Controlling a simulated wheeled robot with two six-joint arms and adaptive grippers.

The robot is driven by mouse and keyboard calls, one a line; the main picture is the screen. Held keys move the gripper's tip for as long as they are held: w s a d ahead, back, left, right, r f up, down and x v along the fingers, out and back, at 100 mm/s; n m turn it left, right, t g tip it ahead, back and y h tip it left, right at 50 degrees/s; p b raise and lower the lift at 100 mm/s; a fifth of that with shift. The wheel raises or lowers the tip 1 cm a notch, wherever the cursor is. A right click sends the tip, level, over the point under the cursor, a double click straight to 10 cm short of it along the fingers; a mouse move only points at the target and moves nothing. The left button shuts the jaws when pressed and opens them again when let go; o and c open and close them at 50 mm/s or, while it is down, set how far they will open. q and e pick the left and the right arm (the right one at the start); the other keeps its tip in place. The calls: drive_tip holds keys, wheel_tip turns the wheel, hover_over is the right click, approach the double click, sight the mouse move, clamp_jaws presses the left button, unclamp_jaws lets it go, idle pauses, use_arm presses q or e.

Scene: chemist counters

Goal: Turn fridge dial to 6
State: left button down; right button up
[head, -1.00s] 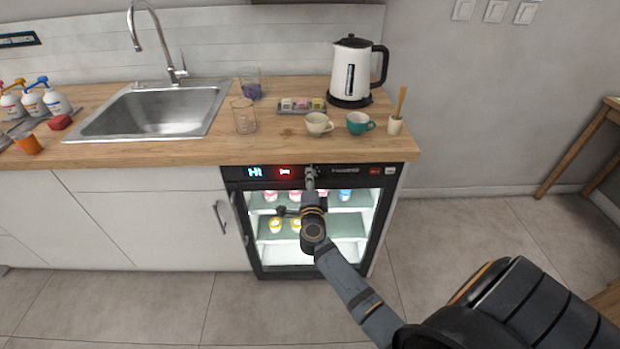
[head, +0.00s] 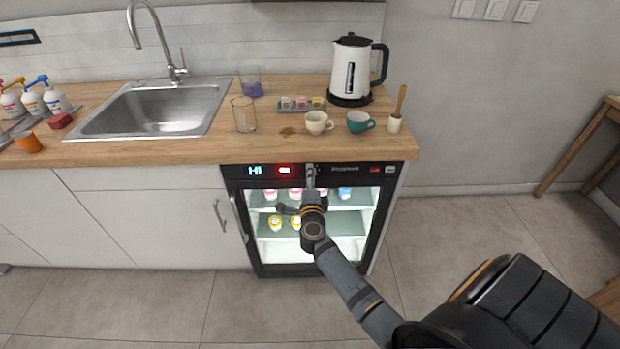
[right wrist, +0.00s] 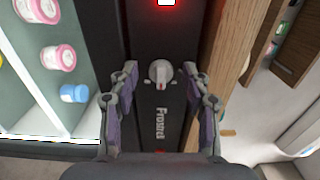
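The fridge (head: 236,215) stands under the counter with a black control panel along its top. In the right wrist view its dial (right wrist: 160,72) is a small grey knob with a pointer grip. My right gripper (head: 310,172) is at the panel, and in the right wrist view (right wrist: 161,88) its fingers are open, one on each side of the dial, with gaps on both sides. In the head view my gripper largely covers the dial. The dial's scale is too small to read. The panel has a bluish display reading "HI" (head: 255,170) and a red display (head: 284,170). My left gripper is out of view.
The wooden counter edge (head: 240,155) overhangs just above the panel. Pink and blue jars show inside the fridge. The floor in front is clear.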

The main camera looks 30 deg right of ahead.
drive_tip(key=v, duration=1.2)
drive_tip(key=shift+d, duration=0.1)
